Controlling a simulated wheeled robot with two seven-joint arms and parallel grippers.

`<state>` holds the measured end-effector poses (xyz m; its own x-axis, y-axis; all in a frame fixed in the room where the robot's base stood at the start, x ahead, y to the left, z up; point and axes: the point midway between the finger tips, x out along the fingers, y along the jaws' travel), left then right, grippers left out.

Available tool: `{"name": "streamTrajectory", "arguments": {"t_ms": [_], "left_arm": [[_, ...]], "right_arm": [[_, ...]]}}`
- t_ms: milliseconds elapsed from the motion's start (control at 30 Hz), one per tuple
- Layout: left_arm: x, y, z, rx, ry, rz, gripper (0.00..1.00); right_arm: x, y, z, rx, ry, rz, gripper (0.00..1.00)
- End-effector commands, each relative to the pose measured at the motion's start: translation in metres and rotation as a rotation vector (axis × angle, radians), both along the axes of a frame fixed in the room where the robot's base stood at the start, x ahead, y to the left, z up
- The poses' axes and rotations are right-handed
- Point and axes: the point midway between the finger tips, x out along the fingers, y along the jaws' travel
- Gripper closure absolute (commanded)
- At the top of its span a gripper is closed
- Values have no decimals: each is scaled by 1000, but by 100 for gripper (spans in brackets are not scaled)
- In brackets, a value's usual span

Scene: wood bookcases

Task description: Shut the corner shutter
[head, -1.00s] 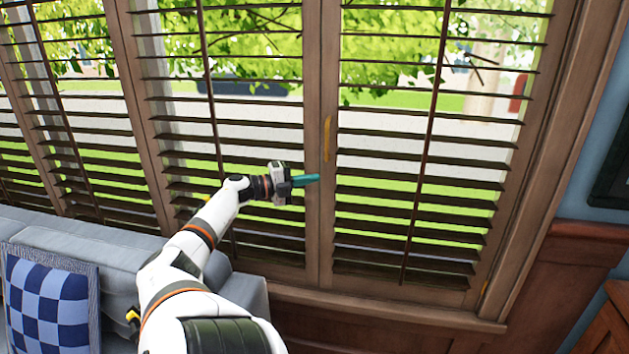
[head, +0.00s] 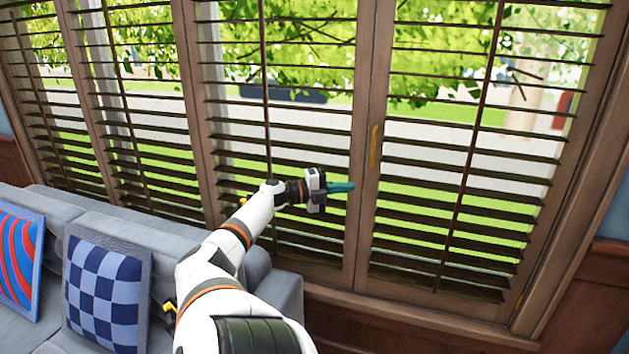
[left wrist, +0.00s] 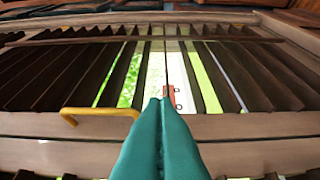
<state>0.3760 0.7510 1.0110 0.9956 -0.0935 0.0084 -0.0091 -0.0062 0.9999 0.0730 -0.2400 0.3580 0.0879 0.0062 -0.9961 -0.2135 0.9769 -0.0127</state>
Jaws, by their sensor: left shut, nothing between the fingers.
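The corner shutter (head: 458,195) is the rightmost wooden louvred panel in the head view, with its slats tilted open. It appears to lie flush with its neighbour in the frame. Its yellow handle (head: 375,147) is on its left stile, and shows in the left wrist view (left wrist: 98,112) too. My left gripper (head: 345,187) is shut and empty, its teal fingers pointing right, close to the stiles and a little below and left of the handle. In the left wrist view the teal fingers (left wrist: 162,110) lie right of the handle; I cannot tell whether they touch the wood. My right gripper is out of view.
A grey sofa (head: 160,225) with a blue checked cushion (head: 103,292) and a red and blue cushion (head: 15,262) stands at the lower left, below the window. More shutter panels (head: 135,110) continue left. Dark wood panelling (head: 606,290) is at the right.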

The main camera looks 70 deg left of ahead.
Motion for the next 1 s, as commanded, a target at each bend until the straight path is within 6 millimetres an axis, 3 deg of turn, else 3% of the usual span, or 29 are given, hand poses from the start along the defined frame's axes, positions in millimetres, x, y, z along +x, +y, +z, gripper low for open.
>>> {"name": "streamTrajectory", "arguments": {"t_ms": [500,700,1000], "left_arm": [[-36,57,-6,1,-2,1,100],[-44,68,-4,0,-1,-1,100],[-48,73,-1,1,0,-1,100]], "right_arm": [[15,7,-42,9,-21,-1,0],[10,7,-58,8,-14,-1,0],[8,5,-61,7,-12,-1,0]]}}
